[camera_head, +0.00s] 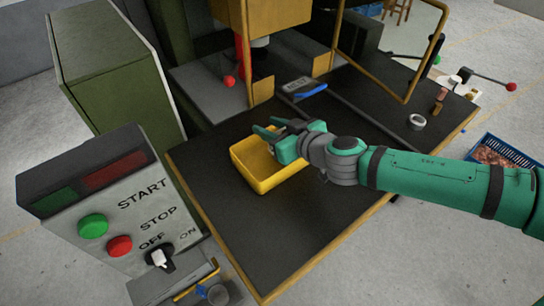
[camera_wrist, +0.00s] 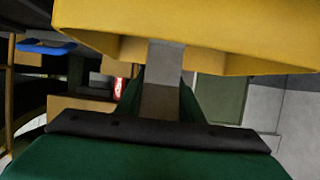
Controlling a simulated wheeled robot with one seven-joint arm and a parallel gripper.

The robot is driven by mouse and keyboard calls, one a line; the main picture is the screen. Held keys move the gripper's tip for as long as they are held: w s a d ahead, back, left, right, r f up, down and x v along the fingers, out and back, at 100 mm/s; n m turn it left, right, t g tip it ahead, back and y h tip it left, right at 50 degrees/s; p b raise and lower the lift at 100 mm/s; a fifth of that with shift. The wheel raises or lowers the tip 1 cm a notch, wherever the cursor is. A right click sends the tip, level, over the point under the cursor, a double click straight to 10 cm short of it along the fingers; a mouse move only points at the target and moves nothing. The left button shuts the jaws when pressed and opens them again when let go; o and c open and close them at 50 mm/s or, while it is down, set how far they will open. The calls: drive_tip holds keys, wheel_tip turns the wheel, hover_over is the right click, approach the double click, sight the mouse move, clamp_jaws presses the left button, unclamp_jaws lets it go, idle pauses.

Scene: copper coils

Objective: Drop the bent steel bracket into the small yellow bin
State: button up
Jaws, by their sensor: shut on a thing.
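The small yellow bin (camera_head: 262,181) stands on the dark table top in the head view. In the wrist view its yellow wall (camera_wrist: 230,50) fills the upper part. My gripper (camera_head: 270,130) is over the bin's far part, with its green fingers pointing left. In the wrist view the fingers are shut on a grey flat piece, the bent steel bracket (camera_wrist: 162,98). The bracket's upper part overlaps the yellow wall in that view. Its bend is not clear, and in the head view the gripper largely hides it. I cannot tell how high it is above the bin.
A control box with START and STOP buttons (camera_head: 105,225) stands at the front left. A yellow-framed press (camera_head: 262,50) is behind the bin. A blue item (camera_head: 310,90) and a tape roll (camera_head: 417,121) lie on the table (camera_head: 290,235). A blue crate (camera_head: 515,152) is at the right.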

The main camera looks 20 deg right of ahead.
drive_tip(key=o, duration=1.3)
drive_tip(key=shift+c, duration=0.2)
drive_tip(key=v, duration=1.1)
drive_tip(key=shift+d, duration=0.1)
